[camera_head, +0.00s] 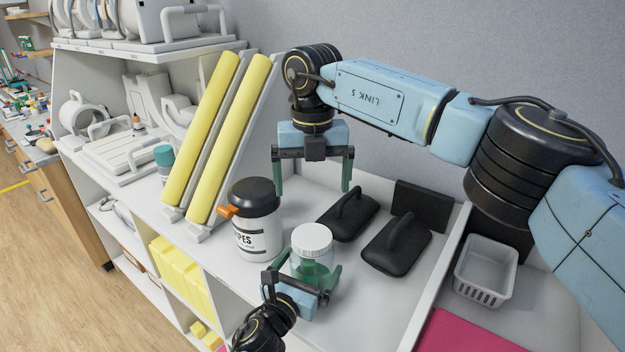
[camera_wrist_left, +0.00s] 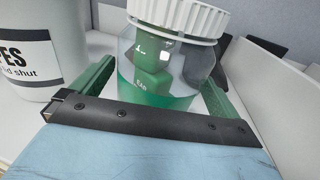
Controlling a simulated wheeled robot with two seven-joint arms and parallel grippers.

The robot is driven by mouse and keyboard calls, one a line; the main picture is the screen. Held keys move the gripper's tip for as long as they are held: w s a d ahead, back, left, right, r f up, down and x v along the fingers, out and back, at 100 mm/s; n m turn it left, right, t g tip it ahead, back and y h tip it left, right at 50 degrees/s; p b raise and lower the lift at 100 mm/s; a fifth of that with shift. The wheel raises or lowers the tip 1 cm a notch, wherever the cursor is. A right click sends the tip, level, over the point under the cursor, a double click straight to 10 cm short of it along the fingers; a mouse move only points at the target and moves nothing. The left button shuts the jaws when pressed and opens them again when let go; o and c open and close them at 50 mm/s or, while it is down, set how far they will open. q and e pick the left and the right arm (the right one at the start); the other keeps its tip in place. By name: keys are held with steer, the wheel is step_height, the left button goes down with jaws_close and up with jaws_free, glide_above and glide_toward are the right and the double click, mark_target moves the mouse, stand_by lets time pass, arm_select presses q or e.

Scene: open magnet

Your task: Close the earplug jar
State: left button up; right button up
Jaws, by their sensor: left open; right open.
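The earplug jar (camera_head: 311,262) is a clear round jar with green content, standing upright on the white shelf. Its white ribbed lid (camera_head: 313,239) sits on top of it; I cannot tell whether it is screwed tight. The jar (camera_wrist_left: 165,75) and lid (camera_wrist_left: 180,18) fill the middle of the left wrist view. My left gripper (camera_head: 304,269) is open, with its green fingers on either side of the jar body below the lid. I cannot tell whether they touch it. My right gripper (camera_head: 311,190) is open and empty, pointing down above and behind the jar.
A wipes canister (camera_head: 257,220) with a black lid stands just left of the jar. Two black handled blocks (camera_head: 349,215) (camera_head: 397,243) lie to the right. Yellow-padded panels (camera_head: 228,140) lean at left. A white basket (camera_head: 485,269) is farther right, past a divider.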

arm_select(q)
steer(key=v, duration=1.2)
steer(key=shift+b, duration=0.3)
steer(key=shift+s+f, duration=0.1)
